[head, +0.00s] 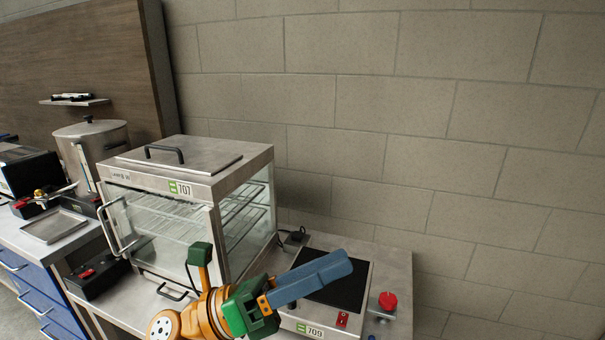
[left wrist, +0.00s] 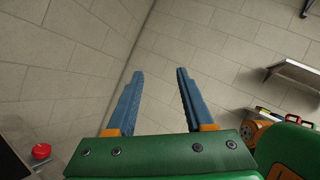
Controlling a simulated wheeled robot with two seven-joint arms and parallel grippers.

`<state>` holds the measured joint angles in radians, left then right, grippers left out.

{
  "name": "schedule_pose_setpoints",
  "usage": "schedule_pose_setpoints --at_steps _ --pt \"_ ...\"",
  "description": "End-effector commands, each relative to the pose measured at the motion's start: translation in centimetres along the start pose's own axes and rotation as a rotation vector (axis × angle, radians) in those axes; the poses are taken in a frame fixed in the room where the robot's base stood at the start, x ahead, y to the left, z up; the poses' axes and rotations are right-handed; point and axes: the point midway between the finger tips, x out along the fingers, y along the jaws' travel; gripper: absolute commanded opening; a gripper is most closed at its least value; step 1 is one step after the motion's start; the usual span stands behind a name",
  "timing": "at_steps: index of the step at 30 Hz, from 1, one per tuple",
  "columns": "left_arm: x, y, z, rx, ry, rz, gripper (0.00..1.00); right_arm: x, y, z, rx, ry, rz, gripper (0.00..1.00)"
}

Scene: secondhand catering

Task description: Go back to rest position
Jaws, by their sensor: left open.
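My left gripper (head: 312,279) is raised in front of the counter, over the induction hob in the head view, with its blue fingers pointing right. In the left wrist view the two blue fingers (left wrist: 156,97) stand apart with nothing between them, against a bare block wall. The gripper is open and empty. My right gripper shows in neither view.
A glass display warmer (head: 185,200) marked 707 stands left of the gripper. A steel urn (head: 95,150) and a tray (head: 53,227) are farther left. Wall space at right is clear.

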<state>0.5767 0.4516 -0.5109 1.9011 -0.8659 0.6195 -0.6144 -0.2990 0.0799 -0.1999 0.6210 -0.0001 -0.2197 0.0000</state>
Motion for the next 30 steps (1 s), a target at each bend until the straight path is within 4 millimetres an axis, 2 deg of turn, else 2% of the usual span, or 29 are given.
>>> schedule_pose_setpoints --at_steps 2,3,4,5,6,7,9,12,15,18,22,23,25,27,30 --pt "-2.6 2.7 3.6 -0.322 -0.374 0.108 0.52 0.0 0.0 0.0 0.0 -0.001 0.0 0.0" --pt "-5.5 5.2 4.8 -0.52 -0.593 0.19 0.52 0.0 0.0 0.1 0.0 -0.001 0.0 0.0" --pt "-8.1 7.2 5.0 -0.663 -0.748 0.255 0.52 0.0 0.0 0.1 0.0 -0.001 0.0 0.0" --pt "-10.8 9.1 4.5 -0.794 -0.887 0.319 0.52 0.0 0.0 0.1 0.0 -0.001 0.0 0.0" --pt "-14.2 11.2 3.0 -0.95 -1.054 0.404 0.52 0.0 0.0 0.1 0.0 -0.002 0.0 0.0" --pt "-16.7 12.4 1.4 -1.058 -1.167 0.467 0.52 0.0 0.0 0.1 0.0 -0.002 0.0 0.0" --pt "-21.7 14.1 -3.0 -1.269 -1.399 0.612 0.52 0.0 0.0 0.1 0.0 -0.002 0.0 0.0" --pt "-26.7 14.2 -9.3 -1.489 -1.646 0.794 0.52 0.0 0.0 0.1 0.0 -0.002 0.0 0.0" --pt "-30.0 12.8 -14.8 -1.64 -1.833 0.956 0.52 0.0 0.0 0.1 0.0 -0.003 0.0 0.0" --pt "-32.2 10.6 -19.5 -1.752 -1.986 1.108 0.52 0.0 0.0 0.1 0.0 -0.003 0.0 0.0" --pt "-34.0 6.9 -24.5 -1.858 -2.15 1.302 0.52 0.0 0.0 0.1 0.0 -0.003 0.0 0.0" --pt "-34.3 6.0 -25.5 1.831 2.133 -1.313 0.52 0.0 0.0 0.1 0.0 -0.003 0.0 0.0" --pt "-34.9 4.0 -27.7 1.734 2.047 -1.314 0.52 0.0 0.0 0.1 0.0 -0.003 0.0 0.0" --pt "-35.8 6.0 -29.4 1.727 2.044 -1.329 0.52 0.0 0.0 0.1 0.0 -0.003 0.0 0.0" --pt "-37.2 7.9 -32.1 1.711 2.029 -1.346 0.52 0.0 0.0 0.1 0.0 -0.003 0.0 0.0"
